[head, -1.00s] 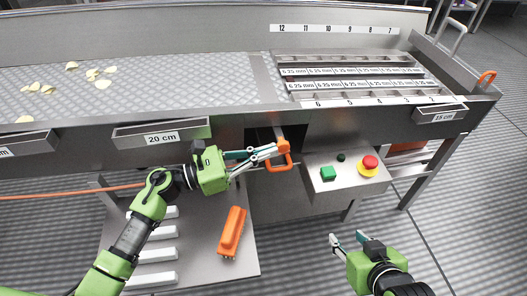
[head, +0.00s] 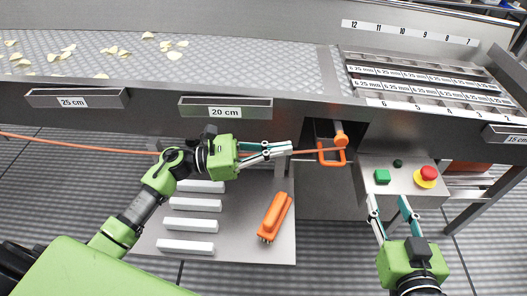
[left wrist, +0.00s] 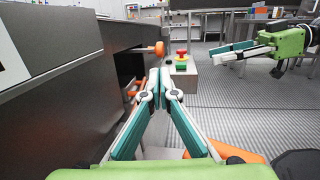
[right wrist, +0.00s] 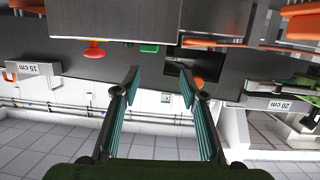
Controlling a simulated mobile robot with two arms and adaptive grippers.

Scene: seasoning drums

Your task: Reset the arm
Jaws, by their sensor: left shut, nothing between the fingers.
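My left gripper (head: 291,149) is shut and empty, left of the orange handle (head: 333,154) under the machine's front edge and apart from it. In the left wrist view its fingertips (left wrist: 160,76) meet. My right gripper (head: 388,206) is open and empty, its fingers pointing up at the front of the control box. In the right wrist view its two fingers (right wrist: 160,78) stand well apart with nothing between them.
The control box (head: 402,183) carries a green button (head: 382,177) and a red button (head: 428,173). An orange tool (head: 274,217) and several white bars (head: 188,246) lie on the lower shelf. A drawer labelled 20 cm (head: 262,112) is above my left gripper.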

